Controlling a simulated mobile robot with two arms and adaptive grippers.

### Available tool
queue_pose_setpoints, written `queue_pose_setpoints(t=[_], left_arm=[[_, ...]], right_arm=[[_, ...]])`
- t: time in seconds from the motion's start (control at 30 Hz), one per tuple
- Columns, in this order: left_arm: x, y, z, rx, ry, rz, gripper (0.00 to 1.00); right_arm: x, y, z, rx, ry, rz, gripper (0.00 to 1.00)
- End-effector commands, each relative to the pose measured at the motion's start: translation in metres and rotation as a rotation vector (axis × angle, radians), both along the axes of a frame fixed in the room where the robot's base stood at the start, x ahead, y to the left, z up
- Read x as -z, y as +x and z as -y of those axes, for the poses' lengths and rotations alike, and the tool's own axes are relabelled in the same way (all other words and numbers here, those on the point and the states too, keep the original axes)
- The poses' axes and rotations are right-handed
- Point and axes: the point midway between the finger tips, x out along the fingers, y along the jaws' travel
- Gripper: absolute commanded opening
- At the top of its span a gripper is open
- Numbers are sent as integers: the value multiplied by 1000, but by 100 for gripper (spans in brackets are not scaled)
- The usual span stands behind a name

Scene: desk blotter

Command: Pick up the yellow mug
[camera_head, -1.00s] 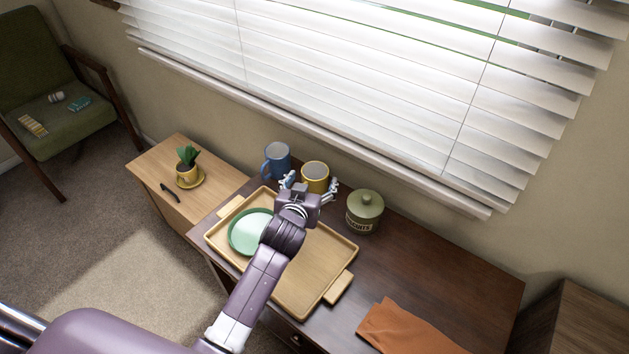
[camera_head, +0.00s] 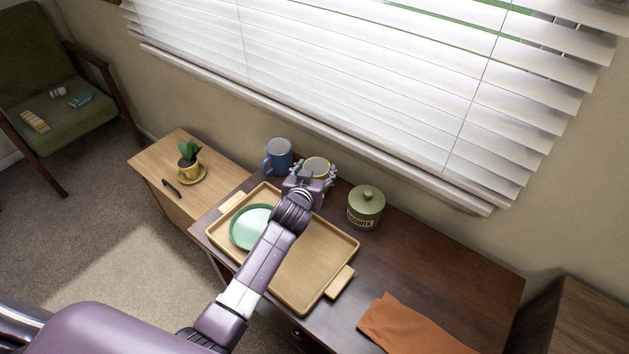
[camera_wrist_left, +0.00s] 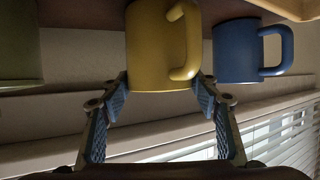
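The yellow mug (camera_head: 317,166) stands upright behind the tray, beside the blue mug (camera_head: 278,157). My left gripper (camera_head: 318,168) is at the yellow mug, its fingers on either side near the rim. The left wrist view is upside down. There the yellow mug (camera_wrist_left: 160,45) sits between the fingertips of my left gripper (camera_wrist_left: 162,82), its handle toward the blue mug (camera_wrist_left: 238,50). The fingers are spread wide; I cannot tell whether the pads touch the mug. My gripper hides the mug's lower front in the head view. My right gripper is not in view.
The wooden tray (camera_head: 325,255) with a green plate (camera_head: 247,229) lies under my left arm. A green biscuit jar (camera_head: 366,208) stands right of the yellow mug. An orange cloth (camera_head: 410,328) lies at the front right. The window blind (camera_head: 340,90) is behind.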

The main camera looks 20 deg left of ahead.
Motion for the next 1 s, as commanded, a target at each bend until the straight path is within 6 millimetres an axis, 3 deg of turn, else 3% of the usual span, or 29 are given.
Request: queue_pose_setpoints(t=[0.07, 0.43, 0.77, 1.0], left_arm=[[0, 0, 0, 0, 0, 0, 45], [0, 0, 0, 0, 1, 0, 4], [-5, 1, 0, 0, 0, 4, 3], [-31, 1, 0, 1, 0, 7, 3]], right_arm=[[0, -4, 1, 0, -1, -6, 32], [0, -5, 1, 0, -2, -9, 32], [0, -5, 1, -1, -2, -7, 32], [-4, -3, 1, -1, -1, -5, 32]])
